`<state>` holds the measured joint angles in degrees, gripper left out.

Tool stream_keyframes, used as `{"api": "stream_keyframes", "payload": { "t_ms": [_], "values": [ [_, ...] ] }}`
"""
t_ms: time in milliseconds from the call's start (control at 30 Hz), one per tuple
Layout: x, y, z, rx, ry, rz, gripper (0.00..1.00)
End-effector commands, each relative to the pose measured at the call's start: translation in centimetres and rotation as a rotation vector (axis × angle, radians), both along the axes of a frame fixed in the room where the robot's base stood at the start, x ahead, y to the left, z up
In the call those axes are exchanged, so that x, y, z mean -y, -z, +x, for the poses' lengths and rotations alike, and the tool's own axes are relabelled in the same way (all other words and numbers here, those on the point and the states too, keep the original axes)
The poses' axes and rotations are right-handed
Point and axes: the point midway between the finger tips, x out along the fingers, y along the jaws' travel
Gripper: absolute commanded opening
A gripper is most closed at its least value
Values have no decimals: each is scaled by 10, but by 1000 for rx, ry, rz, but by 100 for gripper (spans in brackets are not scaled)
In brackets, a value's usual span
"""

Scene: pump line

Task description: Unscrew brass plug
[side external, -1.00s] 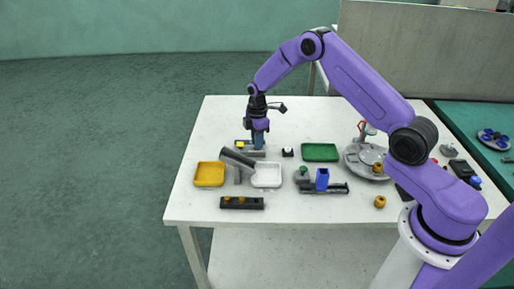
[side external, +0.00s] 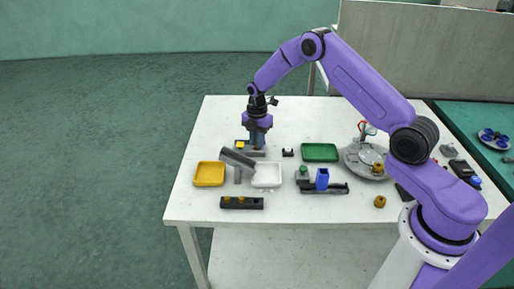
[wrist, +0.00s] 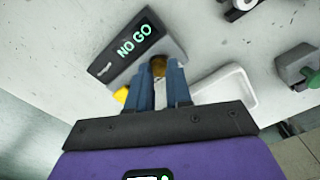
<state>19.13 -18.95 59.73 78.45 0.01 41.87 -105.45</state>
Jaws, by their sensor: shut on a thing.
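The brass plug (wrist: 159,66) shows between my fingertips in the wrist view, partly hidden by the blue fingers. My gripper (wrist: 160,78) is shut on it, pointing down at a dark grey gauge block whose display (wrist: 137,40) reads "NO GO". In the side external view my gripper (side external: 257,146) is low over the dark block (side external: 243,153) at the back left of the table. The plug is hidden there, and I cannot tell how deep it sits.
A grey tilted tube (side external: 236,158) stands just in front of my gripper. Yellow (side external: 209,174), white (side external: 266,176) and green (side external: 319,152) trays lie nearby. A black rack (side external: 253,204) holds brass pieces at the front. A blue block (side external: 322,179) stands to the right.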

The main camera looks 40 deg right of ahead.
Motion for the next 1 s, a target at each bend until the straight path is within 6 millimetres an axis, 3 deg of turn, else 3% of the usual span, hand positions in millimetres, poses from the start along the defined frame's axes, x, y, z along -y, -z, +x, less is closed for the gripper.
{"api": "stream_keyframes", "payload": {
  "t_ms": [167, 200, 233, 267, 567, 1000],
  "values": [
    [0, 0, 0, 1, -5, 0, 0],
    [0, 0, 0, 1, -4, 0, 23],
    [0, 0, 0, 1, -4, 0, 32],
    [0, 0, 0, 1, -4, -1, 34],
    [0, -1, 0, 1, -2, -1, 34],
    [1, -30, 1, 3, -1, 0, 34]
  ]
}}
